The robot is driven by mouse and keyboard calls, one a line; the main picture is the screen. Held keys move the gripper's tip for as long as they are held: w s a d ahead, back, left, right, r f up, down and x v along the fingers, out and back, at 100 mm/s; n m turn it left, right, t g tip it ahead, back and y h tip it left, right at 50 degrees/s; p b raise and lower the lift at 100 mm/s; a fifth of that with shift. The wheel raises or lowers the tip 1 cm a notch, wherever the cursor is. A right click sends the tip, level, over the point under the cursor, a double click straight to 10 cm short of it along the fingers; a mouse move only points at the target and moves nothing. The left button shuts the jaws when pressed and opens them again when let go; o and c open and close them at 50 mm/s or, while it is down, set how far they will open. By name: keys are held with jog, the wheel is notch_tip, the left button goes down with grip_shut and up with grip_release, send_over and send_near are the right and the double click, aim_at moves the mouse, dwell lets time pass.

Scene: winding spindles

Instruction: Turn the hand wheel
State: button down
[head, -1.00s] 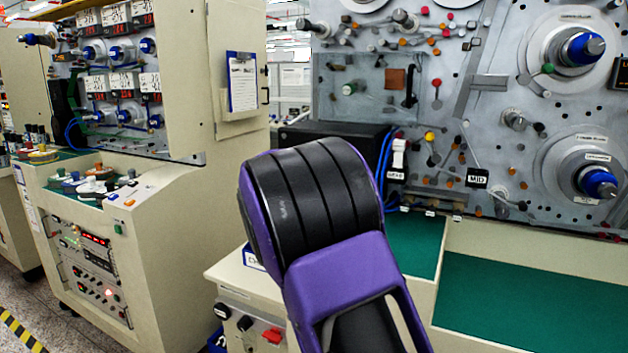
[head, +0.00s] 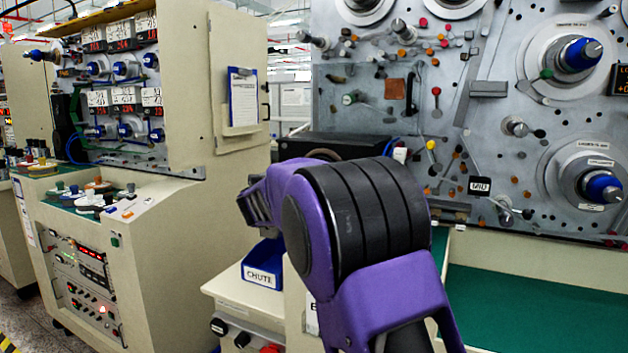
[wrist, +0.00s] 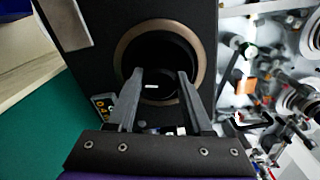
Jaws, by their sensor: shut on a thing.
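In the wrist view, a round black wheel (wrist: 160,95) with a small white mark sits inside a bronze ring (wrist: 201,75) on the face of a black box (wrist: 90,50). I take this wheel to be the hand wheel. The two grey fingers of my gripper (wrist: 160,75) reach over it, one on each side, shut on it; the exact contact is hard to see in the dark. In the head view, my purple and black arm hides the wheel and the gripper. The top of the black box (head: 340,144) shows behind my arm.
A blue CHUTE bin (head: 264,266) stands left of my arm. A grey panel (head: 460,100) with spindles, rollers and knobs rises behind, its parts sticking out. A green work surface (head: 530,300) lies clear at the right. A cream cabinet (head: 190,240) stands at the left.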

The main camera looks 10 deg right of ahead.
jog(key=shift+m, duration=1.2)
jog(key=shift+c, duration=1.5)
grip_release()
jog(key=v, duration=1.7)
jog(key=shift+s, duration=0.2)
jog(key=shift+a+r, duration=0.1)
